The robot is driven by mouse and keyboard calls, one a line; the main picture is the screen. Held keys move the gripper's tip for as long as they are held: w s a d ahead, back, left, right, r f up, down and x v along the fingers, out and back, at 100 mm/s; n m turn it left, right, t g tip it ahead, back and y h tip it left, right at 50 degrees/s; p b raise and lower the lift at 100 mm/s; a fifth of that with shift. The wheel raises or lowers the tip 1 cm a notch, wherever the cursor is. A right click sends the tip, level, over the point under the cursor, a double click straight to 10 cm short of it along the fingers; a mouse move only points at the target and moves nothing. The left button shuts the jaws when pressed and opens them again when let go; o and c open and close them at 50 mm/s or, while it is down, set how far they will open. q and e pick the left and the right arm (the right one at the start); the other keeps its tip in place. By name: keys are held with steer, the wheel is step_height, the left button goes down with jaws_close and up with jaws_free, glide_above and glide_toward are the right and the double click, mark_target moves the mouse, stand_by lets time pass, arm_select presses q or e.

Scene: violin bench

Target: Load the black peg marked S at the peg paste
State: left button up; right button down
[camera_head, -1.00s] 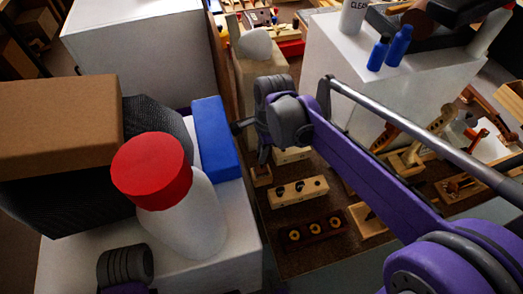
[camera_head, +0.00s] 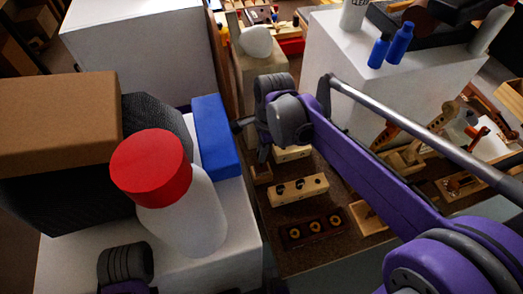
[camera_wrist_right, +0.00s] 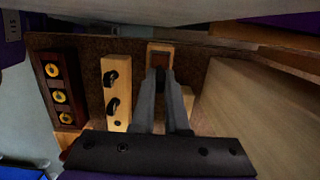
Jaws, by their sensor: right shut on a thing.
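My right gripper (camera_head: 264,153) points down over the bench; in the right wrist view its two dark fingers (camera_wrist_right: 160,75) are close together. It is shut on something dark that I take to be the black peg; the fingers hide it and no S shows. The fingertips are by a small pale wooden block with a red-brown top (camera_wrist_right: 160,52), perhaps the peg paste; I cannot tell whether they touch. The block also shows in the head view (camera_head: 262,173). A pale peg block (camera_wrist_right: 115,95) holds two black pegs, with a dark hole at its near end.
A dark block with yellow rings (camera_wrist_right: 59,90) stands beside the peg block. A pale raised block (camera_wrist_right: 258,115) stands right of the fingers.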

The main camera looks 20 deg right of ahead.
steer(key=shift+f, duration=0.35)
stand_by(1.1)
steer(key=shift+r+p, duration=2.5)
steer(key=shift+r, duration=1)
